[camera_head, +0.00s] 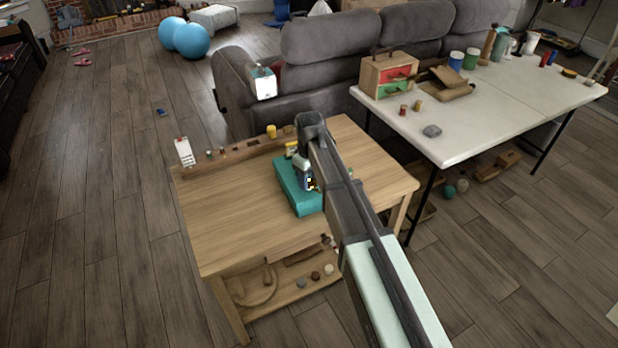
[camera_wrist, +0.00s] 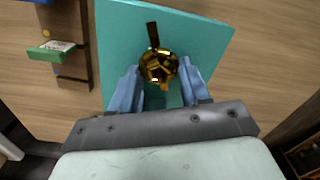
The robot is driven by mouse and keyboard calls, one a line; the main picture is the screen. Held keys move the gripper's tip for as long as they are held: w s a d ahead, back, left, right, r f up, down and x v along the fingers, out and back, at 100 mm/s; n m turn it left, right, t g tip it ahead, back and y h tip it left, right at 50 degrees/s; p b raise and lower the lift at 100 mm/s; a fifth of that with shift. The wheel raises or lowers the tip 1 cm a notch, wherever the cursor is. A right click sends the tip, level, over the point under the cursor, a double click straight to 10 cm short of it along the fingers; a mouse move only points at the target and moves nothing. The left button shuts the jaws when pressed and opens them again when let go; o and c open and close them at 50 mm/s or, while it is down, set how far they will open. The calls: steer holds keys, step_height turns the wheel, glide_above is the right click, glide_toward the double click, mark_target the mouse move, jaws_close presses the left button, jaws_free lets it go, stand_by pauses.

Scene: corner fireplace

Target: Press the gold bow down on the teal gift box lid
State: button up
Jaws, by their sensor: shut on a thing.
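The teal gift box lid (camera_head: 293,188) lies on the wooden table, partly hidden by my arm in the head view. It fills the middle of the wrist view (camera_wrist: 205,35). The shiny gold bow (camera_wrist: 158,66) shows over the lid, with a dark gold strip running up from it. My gripper (camera_wrist: 160,85) is over the lid, its two blue fingers on either side of the bow and shut on it. In the head view my gripper (camera_head: 307,183) covers most of the bow. I cannot tell whether the bow touches the lid.
The wooden table (camera_head: 225,215) has clear room left of the lid. A wooden rack (camera_head: 235,154) with small items runs along its back edge; a green block (camera_wrist: 50,50) shows beside it in the wrist view. A white table (camera_head: 470,125) stands to the right, a grey sofa (camera_head: 335,50) behind.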

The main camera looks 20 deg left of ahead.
steer(key=o, duration=0.9)
steer(key=shift+r, duration=0.1)
step_height(320, 180, up, 14)
steer(key=shift+f, duration=0.25)
